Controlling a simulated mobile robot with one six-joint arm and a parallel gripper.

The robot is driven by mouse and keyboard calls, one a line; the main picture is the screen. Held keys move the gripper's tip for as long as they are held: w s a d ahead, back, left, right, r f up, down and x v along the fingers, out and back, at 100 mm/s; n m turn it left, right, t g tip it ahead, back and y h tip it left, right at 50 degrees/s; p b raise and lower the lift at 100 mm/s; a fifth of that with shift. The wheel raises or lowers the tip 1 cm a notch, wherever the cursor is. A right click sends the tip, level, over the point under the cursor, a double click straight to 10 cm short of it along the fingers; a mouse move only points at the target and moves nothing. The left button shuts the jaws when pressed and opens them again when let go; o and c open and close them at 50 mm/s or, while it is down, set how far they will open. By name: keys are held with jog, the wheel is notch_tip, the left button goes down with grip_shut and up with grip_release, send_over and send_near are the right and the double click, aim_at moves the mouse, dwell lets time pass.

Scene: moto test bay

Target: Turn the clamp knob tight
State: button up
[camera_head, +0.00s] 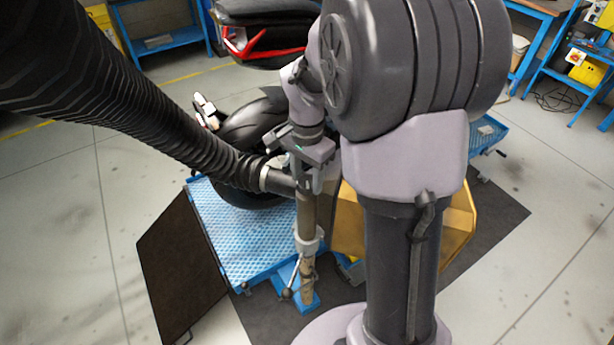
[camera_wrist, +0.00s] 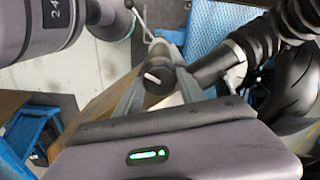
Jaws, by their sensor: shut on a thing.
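My gripper (camera_head: 312,178) is above a brown upright post (camera_head: 306,215) beside the motorcycle's rear wheel. In the wrist view, its two grey fingers (camera_wrist: 160,86) are on either side of a dark round knob with a white mark (camera_wrist: 157,88), which I take for the clamp knob. The gripper is shut on the knob. The knob is hidden by the gripper in the head view. A thick black ribbed hose (camera_head: 150,110) ends in a dark nozzle (camera_head: 281,183) right beside the post's top.
The motorcycle's rear tyre (camera_head: 245,130) stands on a blue patterned lift (camera_head: 235,225). A dark ramp plate (camera_head: 180,265) lies at left. A grey collar (camera_head: 307,243) with a lever sits lower on the post. A yellow-brown box (camera_head: 458,222) stands behind my arm. Floor at far left is open.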

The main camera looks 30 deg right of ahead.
aim_at(307, 181)
jog(key=o, duration=1.4)
jog(key=shift+c, duration=0.2)
jog(key=shift+r, duration=0.1)
notch_tip(307, 181, up, 17)
jog(key=p, duration=0.4)
jog(key=shift+r+p, duration=0.2)
jog(key=shift+p, duration=0.1)
